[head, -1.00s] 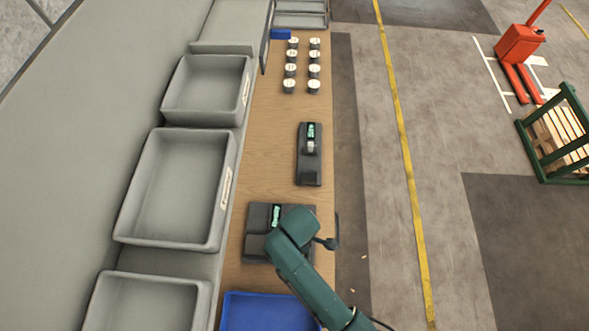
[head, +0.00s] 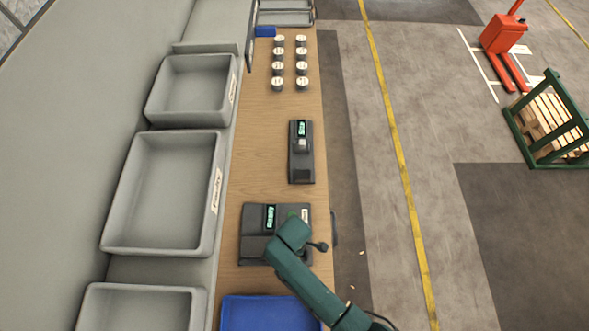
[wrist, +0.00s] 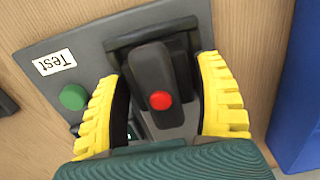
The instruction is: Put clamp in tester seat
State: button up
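The tester (head: 256,249) is a dark grey box with a lit display on the wooden bench. In the wrist view its top plate (wrist: 95,42) carries a "Test" label and a green button. A dark block with a red button, which looks like the clamp (wrist: 150,78), sits at a dark recess, the seat (wrist: 122,43). Whether it is fully down I cannot tell. My gripper (wrist: 158,68) has its yellow fingers on either side of the block, with gaps showing. In the head view my arm hides the gripper and the clamp.
A second device with a display (head: 301,172) stands farther along the bench, then several white-topped cylinders (head: 290,62). A blue bin (head: 265,312) is close by at the near end. Grey trays (head: 164,192) line the left side. Bare bench lies between the two devices.

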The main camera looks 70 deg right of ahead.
jog(key=shift+o, duration=0.9)
notch_tip(320, 180, up, 12)
jog(key=p, duration=0.2)
jog(key=shift+r, duration=0.15)
